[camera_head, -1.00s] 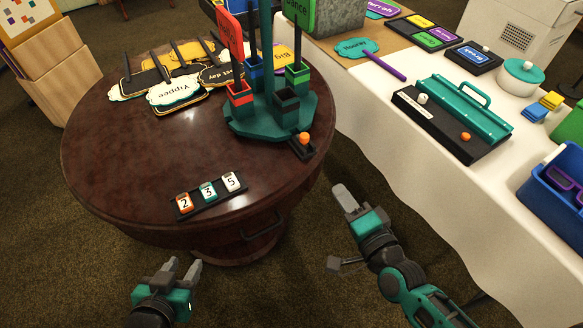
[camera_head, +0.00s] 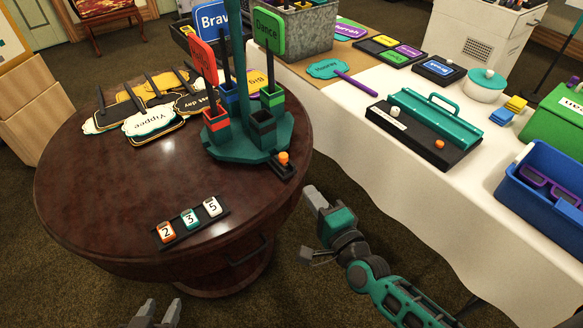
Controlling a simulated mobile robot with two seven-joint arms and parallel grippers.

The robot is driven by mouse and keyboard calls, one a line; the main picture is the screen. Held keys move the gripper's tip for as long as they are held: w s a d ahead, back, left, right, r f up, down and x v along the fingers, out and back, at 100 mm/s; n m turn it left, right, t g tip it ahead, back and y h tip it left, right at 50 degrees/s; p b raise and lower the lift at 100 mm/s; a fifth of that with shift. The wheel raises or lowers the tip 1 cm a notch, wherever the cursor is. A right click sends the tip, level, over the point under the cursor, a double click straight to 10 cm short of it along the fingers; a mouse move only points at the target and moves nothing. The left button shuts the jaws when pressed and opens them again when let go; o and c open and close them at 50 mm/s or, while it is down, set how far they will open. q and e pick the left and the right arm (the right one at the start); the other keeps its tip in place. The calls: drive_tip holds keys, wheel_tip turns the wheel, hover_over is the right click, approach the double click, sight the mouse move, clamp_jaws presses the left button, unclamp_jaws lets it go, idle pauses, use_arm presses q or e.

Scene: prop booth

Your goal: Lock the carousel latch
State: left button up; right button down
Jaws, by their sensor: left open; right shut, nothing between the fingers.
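The teal carousel (camera_head: 240,143) stands on the round dark wooden table, with colored cups around its central post. Its latch (camera_head: 284,164) is a small black piece with an orange knob at the carousel's front right edge. Signs stand in some cups. My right gripper (camera_head: 314,197) is shut and empty, just off the table's right edge, below and right of the latch and apart from it. My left gripper (camera_head: 158,312) is open and empty at the bottom edge of the view, in front of the table; only its fingertips show.
A black strip with number tiles 2, 3 and 5 (camera_head: 190,222) lies near the table's front. Several signs (camera_head: 152,120) lie at the left. A white-covered table (camera_head: 400,170) at right holds a teal-lidded black box (camera_head: 425,125) and a blue bin (camera_head: 540,190).

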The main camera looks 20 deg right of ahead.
sight(285, 160)
drive_tip(key=w, duration=0.3)
drive_tip(key=w+a, duration=0.1)
drive_tip(key=w, duration=0.2)
drive_tip(key=w+a+b, duration=0.1)
drive_tip(key=w, duration=0.3)
drive_tip(key=shift+f, duration=0.15)
use_arm(q)
drive_tip(key=shift+s+d+f, duration=0.1)
drive_tip(key=shift+d+f, duration=0.15)
drive_tip(key=shift+f, duration=0.1)
use_arm(e)
drive_tip(key=shift+s, duration=0.1)
